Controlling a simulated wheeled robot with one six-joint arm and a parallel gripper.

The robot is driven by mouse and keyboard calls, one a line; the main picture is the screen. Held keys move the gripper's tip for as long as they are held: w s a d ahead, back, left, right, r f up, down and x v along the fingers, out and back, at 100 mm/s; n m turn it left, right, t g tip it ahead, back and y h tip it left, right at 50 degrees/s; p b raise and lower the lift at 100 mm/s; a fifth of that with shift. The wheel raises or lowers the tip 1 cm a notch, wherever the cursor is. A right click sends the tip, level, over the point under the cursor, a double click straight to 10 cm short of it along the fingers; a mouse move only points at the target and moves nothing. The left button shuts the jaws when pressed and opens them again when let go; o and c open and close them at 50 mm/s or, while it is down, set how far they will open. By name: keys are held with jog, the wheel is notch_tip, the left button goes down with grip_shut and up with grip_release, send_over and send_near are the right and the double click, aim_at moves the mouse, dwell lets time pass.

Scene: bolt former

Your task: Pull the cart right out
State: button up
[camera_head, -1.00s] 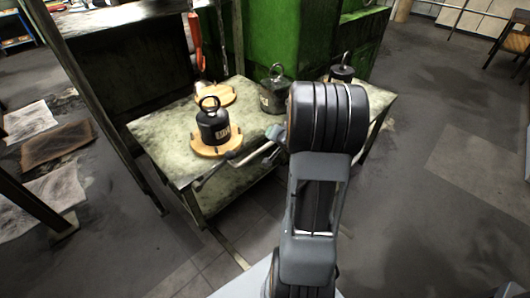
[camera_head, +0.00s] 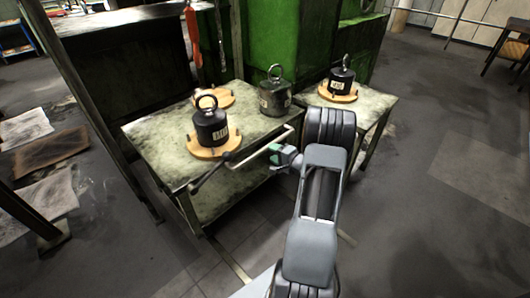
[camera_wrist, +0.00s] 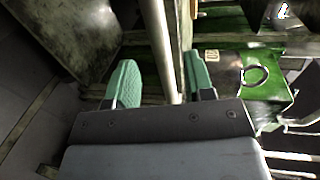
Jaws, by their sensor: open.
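The cart (camera_head: 160,148) is a worn, pale green metal table with a lower shelf, in the middle of the head view. A pale bar handle (camera_head: 245,158) with a dark grip end runs along its near side; a pale bar (camera_wrist: 161,45), likely this handle, shows in the wrist view. My gripper (camera_head: 284,155) is at the handle's right part. In the wrist view my gripper (camera_wrist: 160,68) is open, its green pads on either side of the bar, with a gap visible at the left pad. Bar contact at the right pad is unclear.
Black ringed weights on wooden discs stand on the cart (camera_head: 210,127) and on a similar table (camera_head: 385,108) at right. A grey-green ringed weight (camera_head: 275,93) stands at the cart's back right. A green machine (camera_head: 290,40) is behind. Floor in front and right is clear.

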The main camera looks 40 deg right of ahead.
aim_at(265, 149)
jog(key=shift+b+x, duration=0.7)
jog(key=shift+x, duration=2.15)
grip_shut()
